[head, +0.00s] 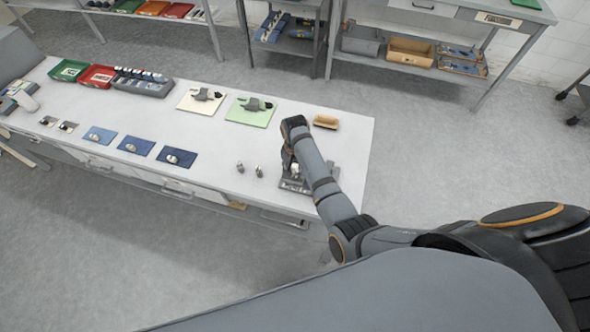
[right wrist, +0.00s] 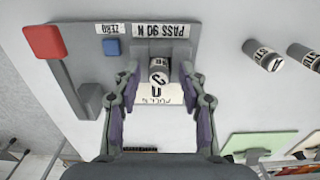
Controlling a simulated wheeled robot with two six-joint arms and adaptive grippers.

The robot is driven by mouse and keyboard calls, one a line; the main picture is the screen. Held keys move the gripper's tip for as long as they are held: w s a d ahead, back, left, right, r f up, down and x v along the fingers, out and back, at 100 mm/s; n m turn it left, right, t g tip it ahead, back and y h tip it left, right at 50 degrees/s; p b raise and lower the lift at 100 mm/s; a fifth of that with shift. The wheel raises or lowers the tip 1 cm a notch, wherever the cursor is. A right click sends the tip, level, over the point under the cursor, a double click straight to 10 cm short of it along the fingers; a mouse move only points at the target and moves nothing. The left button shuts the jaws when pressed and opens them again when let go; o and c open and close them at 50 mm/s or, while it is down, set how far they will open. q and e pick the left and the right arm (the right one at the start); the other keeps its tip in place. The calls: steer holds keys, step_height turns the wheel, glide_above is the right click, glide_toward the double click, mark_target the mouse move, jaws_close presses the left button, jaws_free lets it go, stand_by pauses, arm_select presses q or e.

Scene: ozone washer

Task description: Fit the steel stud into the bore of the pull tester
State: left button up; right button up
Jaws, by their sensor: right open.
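The pull tester (head: 289,186) is a grey fixture near the right end of the white bench, partly hidden by my right arm. In the right wrist view its grey base (right wrist: 84,68) carries a red knob, a blue button and a "PASS 90 N" label. A short grey cylinder with a white label, the steel stud by its look (right wrist: 158,72), stands at the tester's block. I cannot tell how deep it sits in the bore. My right gripper (right wrist: 160,95) is open, with its fingers apart on both sides of the stud. My left gripper is out of view.
Two more labelled cylinders (right wrist: 262,57) lie beside the tester; they also show in the head view (head: 240,167). A wooden-topped brush (head: 326,121) and a green mat (head: 240,118) are behind. Blue mats (head: 184,162) line the front. The bench's right edge is close.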

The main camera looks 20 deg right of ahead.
mark_target(295, 171)
step_height(295, 171, up, 8)
steer(key=p, duration=0.7)
steer(key=shift+f+p, duration=0.2)
steer(key=shift+p, duration=0.2)
steer(key=shift+r, duration=2.2)
